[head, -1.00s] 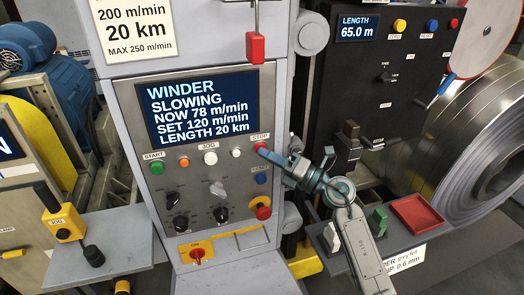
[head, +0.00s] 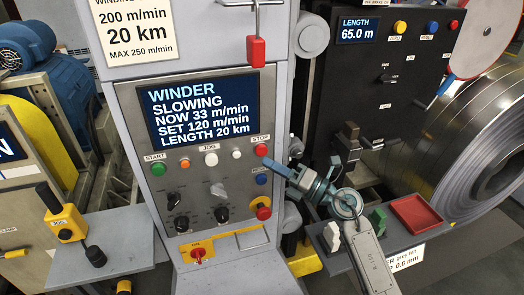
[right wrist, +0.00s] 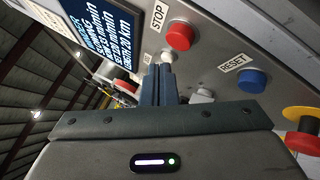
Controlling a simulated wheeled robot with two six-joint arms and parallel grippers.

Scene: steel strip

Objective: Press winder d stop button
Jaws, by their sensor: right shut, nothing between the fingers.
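The winder panel (head: 140,200) faces me in the head view. Its screen (head: 205,108) reads WINDER, SLOWING, NOW 33 m/min, SET 120 m/min, LENGTH 20 km. The red STOP button (head: 261,150) is at the panel's upper right; it also shows in the right wrist view (right wrist: 179,36). My right gripper (head: 268,165) is shut and empty. Its tips are just below and right of the STOP button, apart from it in the head view. In the right wrist view the closed fingers (right wrist: 162,82) point toward the panel, below the button. My left gripper is not in view.
The blue RESET button (head: 262,179) and a red emergency knob (head: 263,213) sit below STOP. A green START button (head: 158,169) is at the left. A red tray (head: 418,213) and a steel coil (head: 480,140) are at the right. A red hanging handle (head: 256,52) is above.

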